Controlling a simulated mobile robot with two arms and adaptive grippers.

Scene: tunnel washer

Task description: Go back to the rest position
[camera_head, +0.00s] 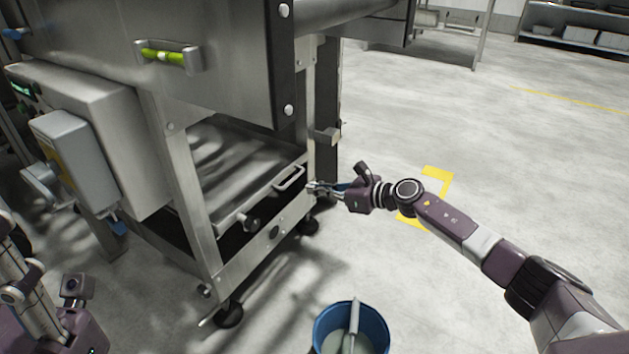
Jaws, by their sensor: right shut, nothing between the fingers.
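My right arm reaches in from the lower right. My right gripper (316,187) is shut and empty, level with the right end of the washer's lower frame. It is close to the metal handle (289,178) of the low tray, but not around it; whether it touches the frame I cannot tell. Part of my left arm shows at the lower left corner, and the fingers of my left gripper do not show.
The steel washer (225,60) fills the left, with a grey control box (95,140) and a low drain tray (240,165). A blue bucket (322,325) with a light-coloured handle in it stands at the bottom middle. Open floor with yellow markings lies to the right.

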